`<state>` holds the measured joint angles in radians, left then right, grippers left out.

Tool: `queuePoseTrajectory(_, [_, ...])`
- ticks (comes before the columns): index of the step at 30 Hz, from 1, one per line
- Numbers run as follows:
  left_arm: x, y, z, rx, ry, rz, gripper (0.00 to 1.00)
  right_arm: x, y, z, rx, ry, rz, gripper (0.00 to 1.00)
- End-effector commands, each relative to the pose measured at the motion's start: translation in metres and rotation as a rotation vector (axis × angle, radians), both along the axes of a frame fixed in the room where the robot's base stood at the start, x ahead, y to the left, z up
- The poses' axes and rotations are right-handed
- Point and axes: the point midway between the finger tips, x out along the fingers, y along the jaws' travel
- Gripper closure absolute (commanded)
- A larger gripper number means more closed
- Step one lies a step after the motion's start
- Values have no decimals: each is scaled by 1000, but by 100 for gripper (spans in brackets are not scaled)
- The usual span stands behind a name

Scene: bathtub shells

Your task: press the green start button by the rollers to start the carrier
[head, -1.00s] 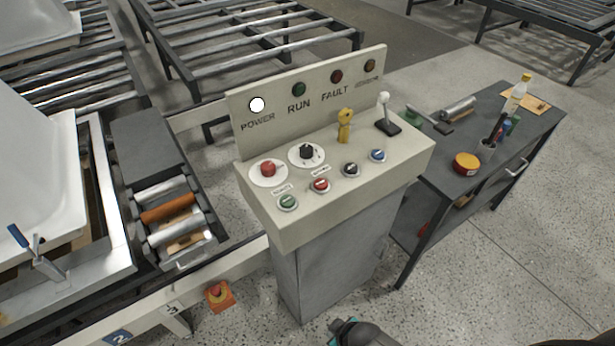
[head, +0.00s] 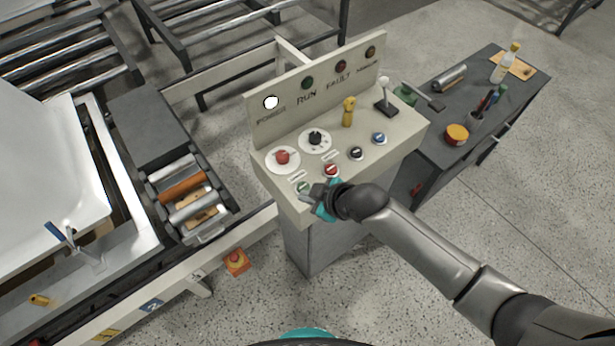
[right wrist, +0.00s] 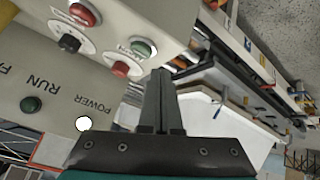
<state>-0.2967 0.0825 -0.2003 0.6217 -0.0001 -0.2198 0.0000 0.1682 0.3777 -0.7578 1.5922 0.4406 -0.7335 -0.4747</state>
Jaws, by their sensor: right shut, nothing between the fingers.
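The green start button (head: 303,188) sits at the near left corner of the beige control panel (head: 358,179), left of a red button (head: 331,170). My right gripper (head: 305,196) is shut and empty, with its tips right beside the green button in the head view. In the right wrist view the green button (right wrist: 143,48) shows just above and left of the shut fingertips (right wrist: 160,73). I cannot tell whether they touch. The POWER lamp (head: 271,102) glows white; the RUN lamp (head: 307,83) looks dark green. My left gripper is not in view.
Rollers (head: 183,188) stand to the left. A dark cart (head: 470,87) with bottles and tools stands to the right.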

Motion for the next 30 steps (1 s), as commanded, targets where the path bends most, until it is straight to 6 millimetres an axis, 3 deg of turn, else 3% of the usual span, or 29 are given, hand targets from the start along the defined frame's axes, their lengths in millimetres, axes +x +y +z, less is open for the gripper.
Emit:
queuePoseTrajectory(1, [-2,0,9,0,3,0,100,9,1,16,-16,-35,46,100])
queuePoseTrajectory(6, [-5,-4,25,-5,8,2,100,31,5,49,-66,-136,199,100])
queuePoseTrajectory(12, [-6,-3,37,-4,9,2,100,47,0,73,-118,-214,313,100])
queuePoseTrajectory(30, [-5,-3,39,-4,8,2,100,53,-2,78,-137,-238,350,100])
